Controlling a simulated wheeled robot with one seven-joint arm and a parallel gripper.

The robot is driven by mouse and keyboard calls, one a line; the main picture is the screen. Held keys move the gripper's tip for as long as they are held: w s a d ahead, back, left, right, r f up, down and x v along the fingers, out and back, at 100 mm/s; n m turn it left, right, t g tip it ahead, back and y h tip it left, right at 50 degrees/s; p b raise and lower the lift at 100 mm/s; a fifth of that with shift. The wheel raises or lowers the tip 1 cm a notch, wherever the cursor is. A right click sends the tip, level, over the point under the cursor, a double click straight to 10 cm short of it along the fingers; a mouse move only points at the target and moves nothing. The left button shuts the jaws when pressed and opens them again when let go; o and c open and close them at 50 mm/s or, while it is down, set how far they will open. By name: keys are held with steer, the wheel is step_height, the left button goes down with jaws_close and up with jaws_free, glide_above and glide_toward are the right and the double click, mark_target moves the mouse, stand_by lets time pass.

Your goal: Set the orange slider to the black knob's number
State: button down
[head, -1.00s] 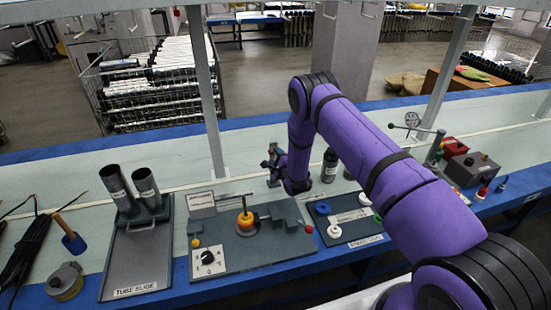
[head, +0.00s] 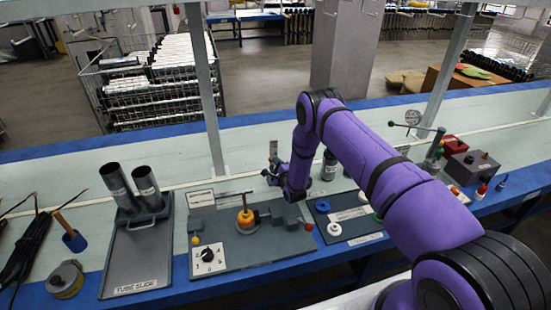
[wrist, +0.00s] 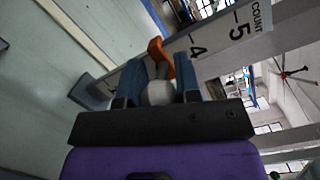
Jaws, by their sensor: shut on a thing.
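The orange slider (wrist: 156,50) shows in the wrist view beside a grey scale (wrist: 220,42) marked COUNT, with 5 and 4 visible. Its orange part lies near the 4; the exact reading is unclear. My gripper (wrist: 157,88) is shut on the slider's pale round grip (wrist: 159,94), which sits between the blue fingers. In the head view, my gripper (head: 271,172) is small, at the far side of the grey board, and the slider cannot be made out. The black knob (head: 207,256) sits on a white dial at the board's front left; the number it points to is too small to read.
A yellow-orange valve (head: 245,219) with a rod stands on the grey board (head: 270,261). The tube slide (head: 137,262) is left.

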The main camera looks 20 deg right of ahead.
mark_target(272, 151)
steer(key=shift+f, duration=2.25)
steer(key=c, duration=0.8)
jaws_free()
step_height(272, 151, up, 10)
steer(key=shift+a+f, duration=0.1)
steer(key=shift+f, duration=0.1)
steer(key=s+d, duration=0.2)
steer(key=s, duration=0.9)
step_height(272, 151, up, 17)
steer(key=n+g, duration=0.3)
steer(key=n, duration=0.4)
steer(key=shift+s+a+r, duration=0.15)
steer(key=shift+a+r, duration=0.05)
steer(key=shift+a, duration=0.1)
